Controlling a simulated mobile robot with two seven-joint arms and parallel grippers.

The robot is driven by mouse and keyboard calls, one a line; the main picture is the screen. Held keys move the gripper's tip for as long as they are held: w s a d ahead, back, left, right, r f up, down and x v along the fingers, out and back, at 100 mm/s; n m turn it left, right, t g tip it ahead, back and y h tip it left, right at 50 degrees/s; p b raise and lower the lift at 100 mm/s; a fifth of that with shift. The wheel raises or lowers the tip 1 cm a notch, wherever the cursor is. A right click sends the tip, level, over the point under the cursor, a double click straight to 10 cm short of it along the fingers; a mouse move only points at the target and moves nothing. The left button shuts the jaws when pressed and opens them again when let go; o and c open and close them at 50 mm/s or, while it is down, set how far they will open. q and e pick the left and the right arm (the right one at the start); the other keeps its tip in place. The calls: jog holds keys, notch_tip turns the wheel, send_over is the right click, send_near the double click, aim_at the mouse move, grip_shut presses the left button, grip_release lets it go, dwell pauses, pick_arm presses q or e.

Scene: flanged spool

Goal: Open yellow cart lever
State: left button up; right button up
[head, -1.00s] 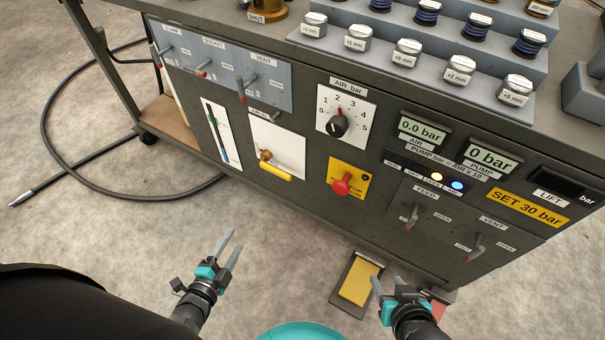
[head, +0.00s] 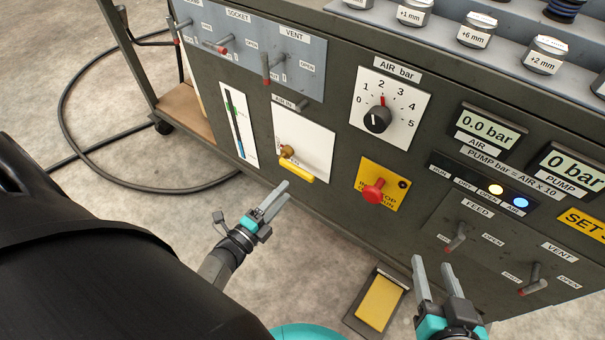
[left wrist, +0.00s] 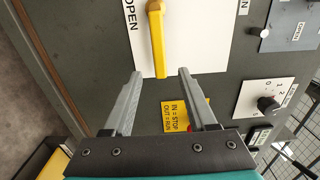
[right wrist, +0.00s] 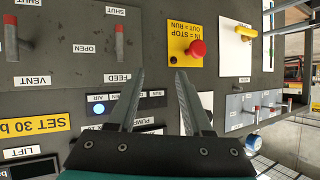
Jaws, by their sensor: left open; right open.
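The yellow lever (head: 297,172) sits on a brass valve on the white "AIR IN" plate (head: 308,142) on the cart front, handle roughly along the plate's lower edge. In the left wrist view the lever (left wrist: 156,40) lies ahead, between the lines of the fingers, with "OPEN" printed beside it. My left gripper (head: 275,202) is open and empty, just below and left of the lever, apart from it. It also shows in the left wrist view (left wrist: 160,85). My right gripper (head: 434,275) is open and empty, low before the panel; the right wrist view also shows the lever (right wrist: 246,32).
A red stop button (head: 374,190) on a yellow plate is right of the lever. The AIR dial (head: 377,118) is above it. FEED (head: 456,238) and VENT (head: 533,281) levers are further right. A yellow pedal (head: 380,302) is on the floor. A hose (head: 70,120) loops at left.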

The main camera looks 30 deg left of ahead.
aim_at(300, 175)
pick_arm(q)
jog(key=w, duration=0.2)
jog(key=w+b, duration=0.1)
jog(key=w, duration=0.3)
jog(key=shift+w+d+b, duration=0.25)
jog(key=shift+w+b, duration=0.1)
jog(key=shift+w+d+b, duration=0.1)
jog(key=shift+w+b, duration=0.2)
jog(key=shift+w, duration=0.8)
pick_arm(e)
jog(key=shift+s+a+r+m+t+y, duration=0.25)
jog(key=shift+a+r+t+y, duration=0.4)
jog(key=shift+t, duration=0.5)
jog(key=shift+s+a+r+m+t+y, duration=0.15)
jog(key=shift+s+a+r+t+y, duration=0.15)
jog(key=shift+a+r+t, duration=0.65)
jog(key=shift+d+f, duration=0.15)
jog(key=shift+f, duration=0.1)
pick_arm(q)
grip_shut()
